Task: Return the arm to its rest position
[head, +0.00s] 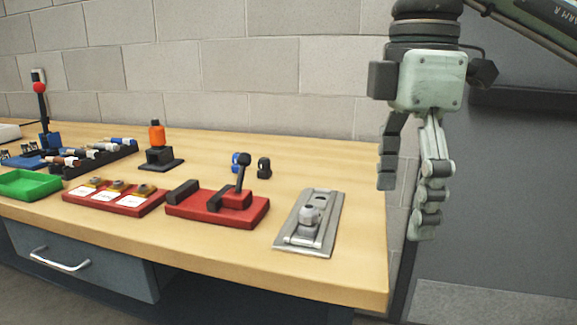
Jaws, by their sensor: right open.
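My right gripper (402,208) hangs from the top right with its fingers pointing down and apart. It is open and empty. It is in front of the right end of the wooden workbench (347,270), and its fingers touch nothing that I can see. My right arm comes in from the upper right corner. My left gripper is not in view.
On the bench are a metal plate fixture (322,212), a red base with a black lever (218,206), a red tray with labels (112,197), an orange-topped black stand (158,146) and a green tray (30,184). The bench's right edge is clear.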

